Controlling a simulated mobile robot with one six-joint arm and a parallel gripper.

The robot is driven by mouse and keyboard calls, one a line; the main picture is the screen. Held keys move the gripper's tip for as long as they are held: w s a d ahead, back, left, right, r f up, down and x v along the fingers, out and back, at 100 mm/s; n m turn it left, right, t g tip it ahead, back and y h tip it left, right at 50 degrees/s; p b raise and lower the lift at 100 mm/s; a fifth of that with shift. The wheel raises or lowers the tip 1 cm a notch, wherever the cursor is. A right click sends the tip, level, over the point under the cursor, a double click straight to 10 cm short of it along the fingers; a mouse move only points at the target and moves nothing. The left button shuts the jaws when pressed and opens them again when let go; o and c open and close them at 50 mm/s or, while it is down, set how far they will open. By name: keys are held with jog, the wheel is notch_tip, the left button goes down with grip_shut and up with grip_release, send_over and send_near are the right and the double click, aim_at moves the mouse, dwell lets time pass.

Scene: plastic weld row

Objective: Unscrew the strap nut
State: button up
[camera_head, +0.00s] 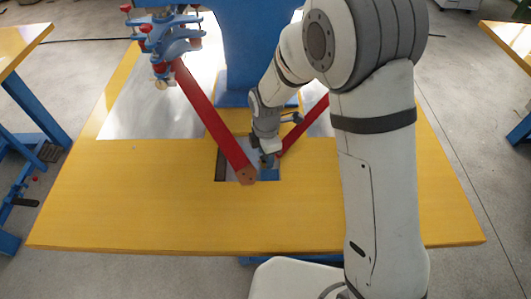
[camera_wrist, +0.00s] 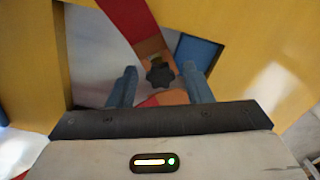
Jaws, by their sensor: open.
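The strap nut (camera_wrist: 160,76), a dark lobed knob, shows in the wrist view between my fingers. It sits by the brown end of a red strap (camera_wrist: 128,16); another red and orange piece lies just below it. My gripper (camera_wrist: 158,70) is open, one finger on each side of the nut, with a visible gap to both. In the head view my gripper (camera_head: 267,160) points down over the table opening, between the red left strap (camera_head: 210,115) and the red right strap (camera_head: 303,125). I cannot make out the nut in the head view.
The yellow table (camera_head: 150,200) has grey metal plates (camera_head: 150,110) and a dark-edged opening. A blue column (camera_head: 250,50) stands behind. Blue and red clamp parts (camera_head: 165,40) stand at the back left. The front of the table is clear.

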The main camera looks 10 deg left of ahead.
jog(key=m, duration=0.5)
jog(key=shift+s, duration=0.1)
jog(key=m, duration=0.5)
jog(key=shift+b, duration=0.4)
jog(key=m, duration=0.5)
jog(key=shift+s, duration=0.1)
jog(key=m, duration=0.4)
jog(key=shift+m, duration=0.3)
